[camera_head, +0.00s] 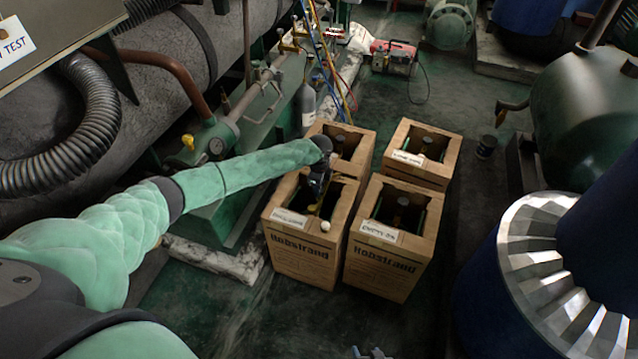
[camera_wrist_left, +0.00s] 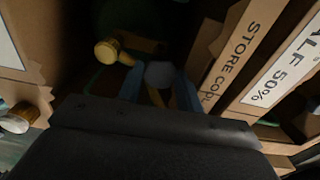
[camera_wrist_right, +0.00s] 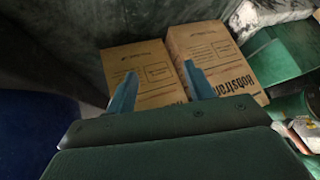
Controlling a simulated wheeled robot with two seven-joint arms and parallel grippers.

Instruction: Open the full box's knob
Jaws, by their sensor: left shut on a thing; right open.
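Four open-topped brown cardboard boxes stand together on the floor. My left gripper (camera_head: 318,182) reaches down into the opening of the front left box (camera_head: 301,254), whose label (camera_head: 290,217) is too small to read. In the left wrist view, its blue fingers (camera_wrist_left: 160,88) are shut on a grey round knob (camera_wrist_left: 160,74) inside a dark box. A yellow valve part (camera_wrist_left: 105,51) sits beside the knob. A neighbouring box there has a label (camera_wrist_left: 275,75) reading "HALF 50%". My right gripper (camera_wrist_right: 160,86) is open and empty, with boxes beyond it.
The front right box (camera_head: 387,263), back left box (camera_head: 355,153) and back right box (camera_head: 423,152) stand close around. A small white round thing (camera_head: 325,226) is at the front left box's rim. Green machinery (camera_head: 225,205) lies left; a large blue-and-metal machine (camera_head: 555,265) stands right.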

